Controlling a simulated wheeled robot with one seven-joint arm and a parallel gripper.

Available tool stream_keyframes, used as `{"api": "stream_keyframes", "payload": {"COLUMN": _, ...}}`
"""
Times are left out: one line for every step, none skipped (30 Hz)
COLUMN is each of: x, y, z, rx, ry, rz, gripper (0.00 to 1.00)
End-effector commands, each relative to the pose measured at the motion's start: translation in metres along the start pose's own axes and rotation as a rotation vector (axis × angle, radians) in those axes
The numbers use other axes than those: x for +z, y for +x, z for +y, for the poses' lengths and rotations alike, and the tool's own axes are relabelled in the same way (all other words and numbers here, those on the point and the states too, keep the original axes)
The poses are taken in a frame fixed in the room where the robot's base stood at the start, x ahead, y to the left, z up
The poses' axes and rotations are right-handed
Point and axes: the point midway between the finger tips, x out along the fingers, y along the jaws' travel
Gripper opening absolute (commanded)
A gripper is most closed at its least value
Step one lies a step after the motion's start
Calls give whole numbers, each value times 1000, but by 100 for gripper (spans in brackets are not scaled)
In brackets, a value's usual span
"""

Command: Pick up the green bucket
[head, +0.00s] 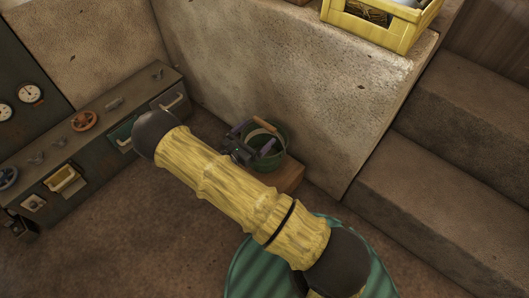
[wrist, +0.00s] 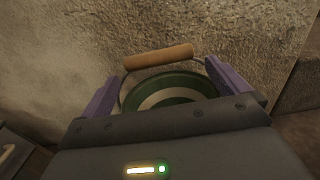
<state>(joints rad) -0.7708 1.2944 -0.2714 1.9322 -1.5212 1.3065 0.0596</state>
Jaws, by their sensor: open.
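My gripper (wrist: 172,92) is open, with a purple finger on each side of the bucket's visible part. It also shows over the bucket in the head view (head: 251,137). I cannot tell whether the fingers touch it.
A dark cabinet (head: 95,150) with knobs and drawers runs along the left. A yellow crate (head: 375,30) stands on the ledge above. Concrete steps (head: 440,190) rise at right. The floor at lower left is clear.

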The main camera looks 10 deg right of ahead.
Motion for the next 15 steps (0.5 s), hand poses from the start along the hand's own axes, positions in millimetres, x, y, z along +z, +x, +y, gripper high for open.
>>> {"api": "stream_keyframes", "payload": {"x": 0, "y": 0, "z": 0, "rx": 1, "ry": 0, "rz": 0, "gripper": 100}}
{"api": "stream_keyframes", "payload": {"x": 0, "y": 0, "z": 0, "rx": 1, "ry": 0, "rz": 0, "gripper": 100}}
{"api": "stream_keyframes", "payload": {"x": 1, "y": 0, "z": 0, "rx": 1, "ry": 0, "rz": 0, "gripper": 100}}
{"api": "stream_keyframes", "payload": {"x": 1, "y": 0, "z": 0, "rx": 1, "ry": 0, "rz": 0, "gripper": 100}}
{"api": "stream_keyframes", "payload": {"x": 1, "y": 0, "z": 0, "rx": 1, "ry": 0, "rz": 0, "gripper": 100}}
{"api": "stream_keyframes", "payload": {"x": 1, "y": 0, "z": 0, "rx": 1, "ry": 0, "rz": 0, "gripper": 100}}
{"api": "stream_keyframes", "payload": {"x": 1, "y": 0, "z": 0, "rx": 1, "ry": 0, "rz": 0, "gripper": 100}}
{"api": "stream_keyframes", "payload": {"x": 0, "y": 0, "z": 0, "rx": 1, "ry": 0, "rz": 0, "gripper": 100}}
{"api": "stream_keyframes", "payload": {"x": 0, "y": 1, "z": 0, "rx": 0, "ry": 0, "rz": 0, "gripper": 100}}
{"api": "stream_keyframes", "payload": {"x": 0, "y": 2, "z": 0, "rx": 0, "ry": 0, "rz": 0, "gripper": 100}}
{"api": "stream_keyframes", "payload": {"x": -1, "y": 3, "z": 0, "rx": 0, "ry": 0, "rz": 0, "gripper": 100}}
{"api": "stream_keyframes", "payload": {"x": -1, "y": 6, "z": 0, "rx": 0, "ry": 0, "rz": 0, "gripper": 100}}
{"api": "stream_keyframes", "payload": {"x": -1, "y": 9, "z": 0, "rx": -1, "ry": 1, "rz": 0, "gripper": 100}}
{"api": "stream_keyframes", "payload": {"x": -1, "y": 12, "z": 0, "rx": -2, "ry": 2, "rz": 0, "gripper": 100}}
{"api": "stream_keyframes", "payload": {"x": -1, "y": 16, "z": 0, "rx": -3, "ry": 2, "rz": 0, "gripper": 100}}
